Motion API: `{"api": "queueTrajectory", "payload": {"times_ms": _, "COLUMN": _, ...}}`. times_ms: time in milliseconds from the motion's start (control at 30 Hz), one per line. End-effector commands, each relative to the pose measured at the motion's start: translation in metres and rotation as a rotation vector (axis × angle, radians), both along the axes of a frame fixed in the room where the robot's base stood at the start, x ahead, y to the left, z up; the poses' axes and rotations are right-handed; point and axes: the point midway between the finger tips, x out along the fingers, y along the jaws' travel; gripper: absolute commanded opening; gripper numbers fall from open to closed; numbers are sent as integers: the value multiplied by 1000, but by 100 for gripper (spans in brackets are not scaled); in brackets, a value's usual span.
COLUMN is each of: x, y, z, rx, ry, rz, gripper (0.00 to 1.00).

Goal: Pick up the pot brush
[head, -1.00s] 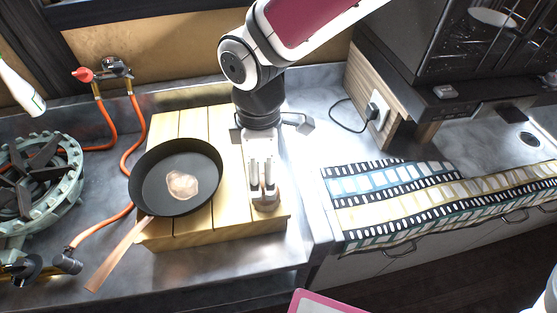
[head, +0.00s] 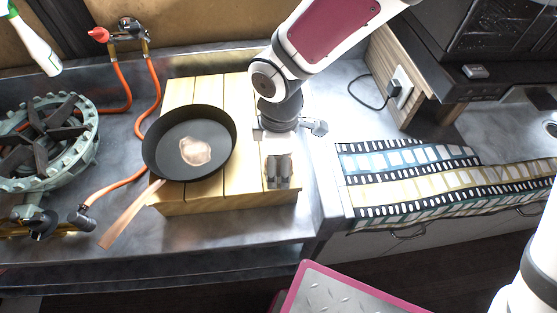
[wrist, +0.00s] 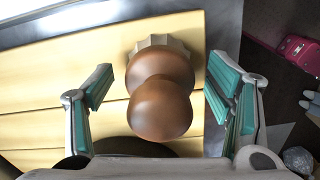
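The pot brush (wrist: 160,108) shows in the wrist view as a round brown wooden knob above a pale fluted base (wrist: 160,45). It stands on the slatted wooden board (wrist: 45,65). My gripper (wrist: 162,88) is open, with one green-padded finger on each side of the brush and gaps on both sides. In the head view my gripper (head: 278,172) is over the right front part of the board. I cannot make out the brush in that view, where my gripper hides the spot.
A black frying pan (head: 210,130) with a wooden handle sits on the board left of my gripper. A green gas burner (head: 40,140) with orange hoses is further left. A film-strip patterned runner (head: 400,175) lies on the right counter. The steel counter's front edge is close.

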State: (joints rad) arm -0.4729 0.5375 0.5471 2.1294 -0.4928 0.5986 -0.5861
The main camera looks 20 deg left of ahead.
Motion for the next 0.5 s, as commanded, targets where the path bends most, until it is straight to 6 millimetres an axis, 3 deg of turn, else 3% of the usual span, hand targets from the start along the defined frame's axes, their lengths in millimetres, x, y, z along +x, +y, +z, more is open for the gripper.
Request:
{"api": "queueTrajectory", "payload": {"times_ms": 33, "x": 0, "y": 0, "z": 0, "rx": 0, "ry": 0, "rz": 0, "gripper": 63}}
{"api": "queueTrajectory", "payload": {"times_ms": 200, "x": 0, "y": 0, "z": 0, "rx": 0, "ry": 0, "rz": 0, "gripper": 24}}
{"api": "queueTrajectory", "payload": {"times_ms": 233, "x": 0, "y": 0, "z": 0, "rx": 0, "ry": 0, "rz": 0, "gripper": 20}}
{"api": "queueTrajectory", "payload": {"times_ms": 500, "x": 0, "y": 0, "z": 1, "rx": 0, "ry": 0, "rz": 0, "gripper": 20}}
